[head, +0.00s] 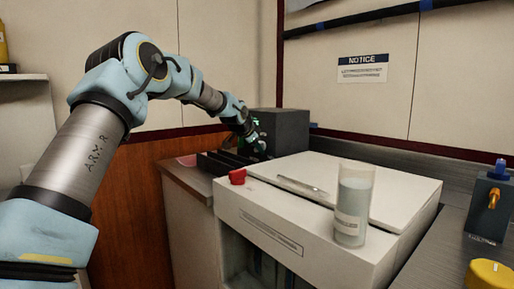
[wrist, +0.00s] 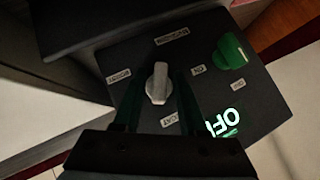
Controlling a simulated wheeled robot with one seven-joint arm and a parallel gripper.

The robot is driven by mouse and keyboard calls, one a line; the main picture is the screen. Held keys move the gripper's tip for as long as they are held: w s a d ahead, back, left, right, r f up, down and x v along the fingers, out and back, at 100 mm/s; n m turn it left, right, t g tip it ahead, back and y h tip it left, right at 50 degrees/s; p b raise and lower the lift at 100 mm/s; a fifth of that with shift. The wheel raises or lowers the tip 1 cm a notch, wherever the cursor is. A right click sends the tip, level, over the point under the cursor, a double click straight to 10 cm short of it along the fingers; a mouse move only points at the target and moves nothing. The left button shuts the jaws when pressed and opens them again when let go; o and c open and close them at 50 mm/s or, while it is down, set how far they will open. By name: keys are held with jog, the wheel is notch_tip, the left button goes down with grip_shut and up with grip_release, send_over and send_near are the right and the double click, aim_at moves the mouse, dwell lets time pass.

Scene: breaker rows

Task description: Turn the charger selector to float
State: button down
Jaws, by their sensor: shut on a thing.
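The charger is a dark box (head: 287,128) at the back of the counter in the head view. Its panel (wrist: 190,50) fills much of the wrist view. The selector is a pale grey knob (wrist: 157,83) with its long axis nearly upright in the picture. Small labels surround it: one above (wrist: 172,36), one at left (wrist: 118,76), and one below right (wrist: 170,118), partly hidden and ending in "OAT". I cannot tell which end of the knob is its pointer. My gripper (wrist: 156,92) is shut on the knob, one finger on each side; it also shows at the box in the head view (head: 257,146).

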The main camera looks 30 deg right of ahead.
jog(key=shift+r+p, duration=0.1)
jog(key=shift+p, duration=0.2)
jog(key=shift+r+g+p, duration=0.15)
jog(key=shift+g+p, duration=0.15)
jog(key=shift+p, duration=0.75)
jog(key=g+p, duration=0.1)
jog(key=p, duration=0.1)
jog(key=shift+w+r+n+p, duration=0.1)
jog(key=shift+n+p, duration=0.3)
jog(key=g+p, duration=0.1)
jog(key=p, duration=0.2)
jog(key=shift+n, duration=0.4)
jog(key=shift+f+n+g+p, duration=0.25)
jog(key=shift+n+g+p, duration=0.15)
jog(key=shift+g+p, duration=0.55)
jog(key=shift+f, duration=0.1)
jog(key=c, duration=0.8)
grip_release()
